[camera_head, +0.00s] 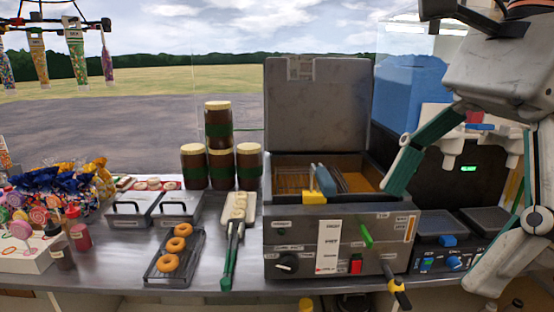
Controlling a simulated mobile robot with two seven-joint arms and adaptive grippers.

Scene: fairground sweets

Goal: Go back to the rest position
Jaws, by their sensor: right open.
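My right gripper (461,190) is at the upper right, reaching down from the top edge. Its fingers with green pads are spread wide, and nothing shows between them. The left finger hangs in front of the right edge of the open fryer (300,243); I cannot tell whether it touches. My left gripper is not in view.
Left of the fryer lie green-handled tongs (229,262), a tray with doughnuts (160,282) and stacked brown jars (218,125). Sweets (65,185) crowd the far left. Topping tubes (76,58) hang upper left. A blue container (409,92) stands behind the gripper.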

